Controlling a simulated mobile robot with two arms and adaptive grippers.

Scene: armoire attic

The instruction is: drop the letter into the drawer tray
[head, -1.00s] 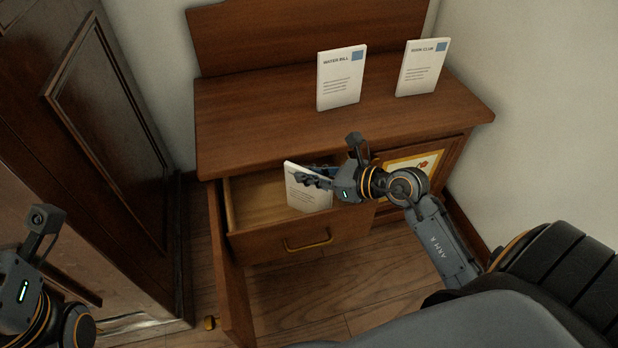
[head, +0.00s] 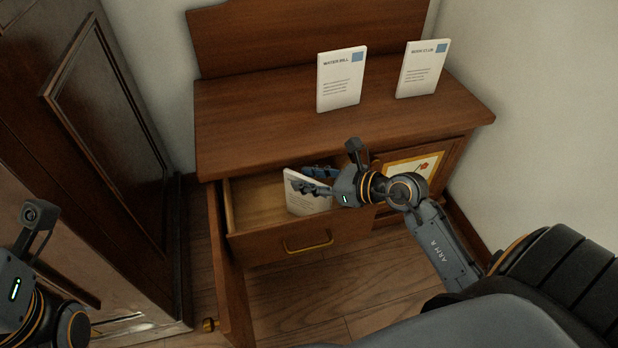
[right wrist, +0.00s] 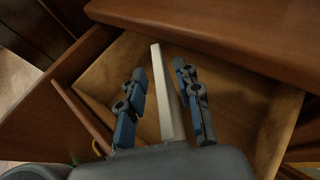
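The white letter (head: 306,192) stands on edge, slightly tilted, in the open drawer tray (head: 258,204) of the wooden desk. Its lower part is hidden behind the drawer front. My right gripper (head: 312,180) is over the drawer, with one finger on each side of the letter. In the right wrist view the letter (right wrist: 166,92) is a thin pale edge, and the fingers of the gripper (right wrist: 163,92) are apart from it with gaps on both sides. My left gripper (head: 14,285) shows only its body at the left edge; its fingers are out of sight.
Two more upright letters, the water bill (head: 341,80) and another (head: 421,68), stand on the desk top (head: 260,110). A dark armoire (head: 110,120) stands at the left.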

